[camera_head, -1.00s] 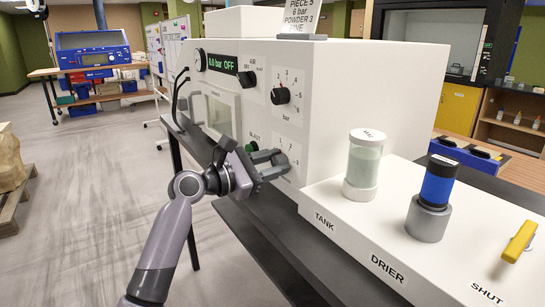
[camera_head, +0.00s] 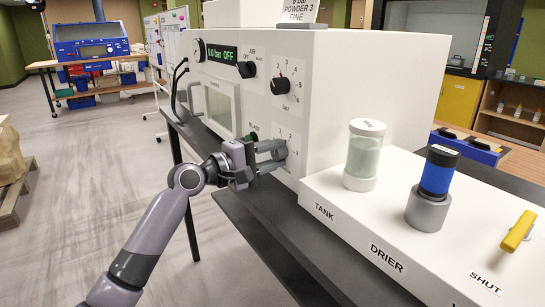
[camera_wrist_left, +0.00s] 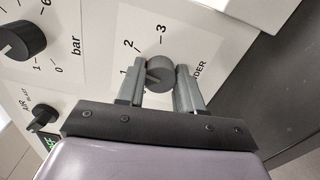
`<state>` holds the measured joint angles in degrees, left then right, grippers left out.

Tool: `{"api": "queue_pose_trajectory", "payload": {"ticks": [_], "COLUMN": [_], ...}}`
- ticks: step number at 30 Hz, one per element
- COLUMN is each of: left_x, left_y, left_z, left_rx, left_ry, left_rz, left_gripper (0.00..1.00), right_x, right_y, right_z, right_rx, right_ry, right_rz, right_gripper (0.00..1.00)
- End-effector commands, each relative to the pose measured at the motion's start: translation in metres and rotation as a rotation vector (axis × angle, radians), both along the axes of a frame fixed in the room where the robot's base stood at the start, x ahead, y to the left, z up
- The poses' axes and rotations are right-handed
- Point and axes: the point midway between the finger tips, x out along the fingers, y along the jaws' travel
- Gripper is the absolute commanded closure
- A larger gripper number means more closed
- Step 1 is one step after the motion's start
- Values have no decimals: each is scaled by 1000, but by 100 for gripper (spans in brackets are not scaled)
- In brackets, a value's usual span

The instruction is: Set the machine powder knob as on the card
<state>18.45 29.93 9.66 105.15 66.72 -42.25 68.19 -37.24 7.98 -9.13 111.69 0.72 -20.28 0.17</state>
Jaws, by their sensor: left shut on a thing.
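The white machine (camera_head: 350,105) fills the middle of the head view. Its grey powder knob (camera_wrist_left: 159,72) shows in the left wrist view, with marks 1, 2 and 3 around it; the word POWDER is partly hidden by a finger. My left gripper (camera_head: 277,152) has its fingers on either side of this knob and is shut on it; the fingers also show in the left wrist view (camera_wrist_left: 160,82). Where the knob points is not clear. The card (camera_head: 300,12) on top of the machine reads POWDER 3 and FINE; its upper part is cut off. My right gripper is out of view.
Above are the bar knob (camera_head: 281,85), the AIR knob (camera_head: 246,69) and a display (camera_head: 222,53) reading 0.0 bar OFF. To the right, a white ledge (camera_head: 335,195) carries a clear tank (camera_head: 363,158), a blue drier (camera_head: 436,180) and a yellow handle (camera_head: 518,231).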

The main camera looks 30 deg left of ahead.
Motion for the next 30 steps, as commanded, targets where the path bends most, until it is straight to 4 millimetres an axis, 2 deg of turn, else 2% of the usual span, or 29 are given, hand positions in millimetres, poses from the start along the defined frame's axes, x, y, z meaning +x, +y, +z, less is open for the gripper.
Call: {"api": "queue_pose_trajectory", "payload": {"ticks": [30], "left_x": [0], "left_y": [1], "left_z": [-3], "left_rx": [862], "left_ry": [-355], "left_rz": [0], "left_gripper": [94], "right_x": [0], "right_y": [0], "right_z": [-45], "right_rx": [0], "right_ry": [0], "right_rz": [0], "right_gripper": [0]}}
